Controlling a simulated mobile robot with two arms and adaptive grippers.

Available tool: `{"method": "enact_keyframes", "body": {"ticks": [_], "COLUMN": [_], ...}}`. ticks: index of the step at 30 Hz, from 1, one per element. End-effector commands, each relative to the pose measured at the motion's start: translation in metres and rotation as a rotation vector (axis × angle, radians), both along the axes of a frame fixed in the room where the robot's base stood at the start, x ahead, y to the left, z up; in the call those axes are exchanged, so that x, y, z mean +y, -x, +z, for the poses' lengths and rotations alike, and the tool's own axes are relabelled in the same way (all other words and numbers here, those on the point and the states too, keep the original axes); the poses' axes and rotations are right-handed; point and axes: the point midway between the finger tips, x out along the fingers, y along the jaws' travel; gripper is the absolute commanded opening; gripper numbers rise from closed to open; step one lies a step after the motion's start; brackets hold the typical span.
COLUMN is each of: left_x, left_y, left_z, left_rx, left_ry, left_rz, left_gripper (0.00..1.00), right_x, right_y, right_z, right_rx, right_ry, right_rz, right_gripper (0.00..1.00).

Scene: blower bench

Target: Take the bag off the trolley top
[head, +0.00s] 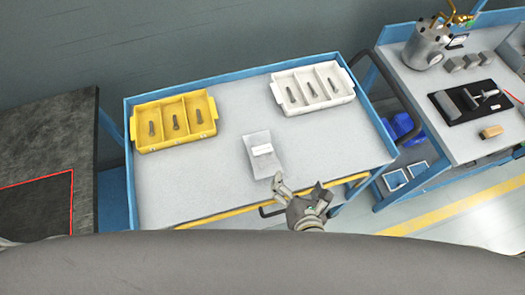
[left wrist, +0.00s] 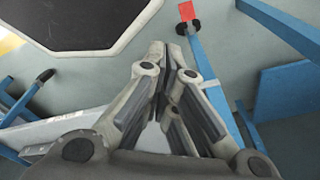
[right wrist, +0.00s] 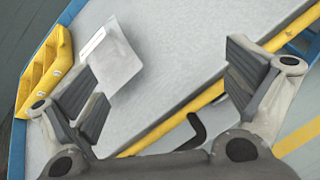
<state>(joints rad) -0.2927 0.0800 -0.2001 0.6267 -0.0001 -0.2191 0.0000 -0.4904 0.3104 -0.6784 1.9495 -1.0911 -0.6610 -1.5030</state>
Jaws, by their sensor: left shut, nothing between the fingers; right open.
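The grey bag (head: 263,154) with a white label lies on the trolley top (head: 215,190), right of its middle. My right gripper (head: 298,190) is open and empty at the trolley's front edge, nearer me than the bag and a little to its right. In the right wrist view, the bag (right wrist: 115,58) shows up beyond the left finger, which covers part of it; the fingers (right wrist: 170,90) are apart. My left gripper (left wrist: 170,60) is shut and empty in the left wrist view; it is not visible in the head view.
A yellow divided tray (head: 173,121) and a white divided tray (head: 312,88), both holding metal parts, stand on the trolley. The trolley has a raised blue rim and a dark handle (head: 270,211). A dark bench (head: 50,150) stands left, another bench (head: 450,145) right.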

Motion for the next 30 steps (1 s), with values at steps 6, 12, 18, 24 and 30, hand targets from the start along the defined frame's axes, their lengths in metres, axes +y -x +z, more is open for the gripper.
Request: {"method": "enact_keyframes", "body": {"ticks": [6, 12, 18, 24, 30], "left_x": [0.001, 0.001, 0.001, 0.001, 0.001], "left_y": [0.005, 0.009, 0.011, 0.011, 0.011], "left_z": [0.002, 0.006, 0.011, 0.013, 0.021], "left_rx": [0.007, 0.014, 0.017, 0.017, 0.017], "left_ry": [-0.001, -0.002, -0.003, -0.003, -0.003], "left_rz": [0.001, 0.001, 0.001, 0.001, 0.000], "left_gripper": [0.00, 0.00, 0.00, 0.00, 0.00], "right_x": [0.042, 0.056, 0.064, 0.067, 0.075], "right_y": [0.019, 0.010, -0.016, -0.028, -0.046], "right_z": [0.012, 0.010, -0.002, -0.007, -0.011], "right_rx": [-0.146, -0.182, -0.180, -0.178, -0.177], "right_ry": [0.295, 0.354, 0.352, 0.350, 0.349], "right_rz": [0.315, 0.375, 0.371, 0.370, 0.370], "right_gripper": [0.98, 0.98, 0.98, 0.98, 0.98]}}
